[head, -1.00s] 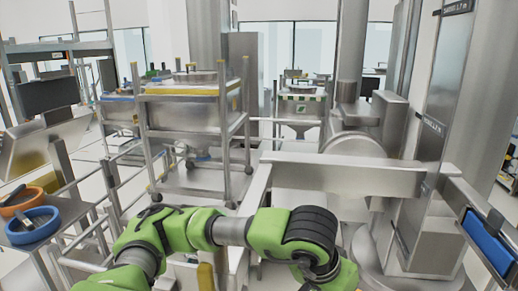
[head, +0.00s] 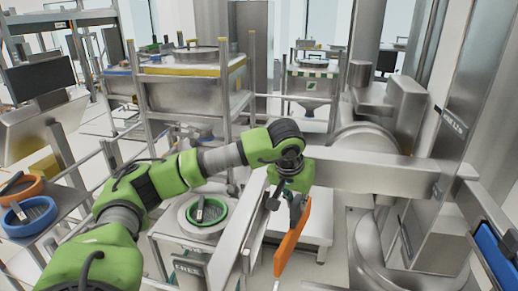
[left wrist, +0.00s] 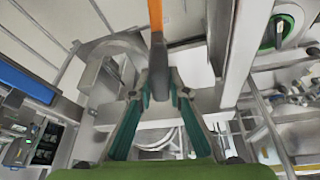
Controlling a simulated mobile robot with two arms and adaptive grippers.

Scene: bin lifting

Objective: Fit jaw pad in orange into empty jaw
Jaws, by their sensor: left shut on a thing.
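The orange jaw pad (head: 291,241) is a flat, long plate, hanging tilted below my left gripper (head: 296,206) in the head view. My left gripper is shut on it. In the left wrist view the orange pad (left wrist: 156,17) rises from between the fingertips (left wrist: 159,84). The lift's crossbeam (head: 365,172) carries two forward steel arms. The left jaw arm (head: 239,228) looks bare, beside and left of the pad, with a gap between them. The right jaw arm (head: 478,205) bears a blue pad (head: 498,252). My right gripper is out of view.
A steel stand with a green ring (head: 207,213) sits left of the jaw arm. An orange bowl (head: 20,190) and a blue bowl (head: 30,215) are on a left side table. A wheeled bin (head: 190,92) stands behind. The space between the jaw arms is mostly open.

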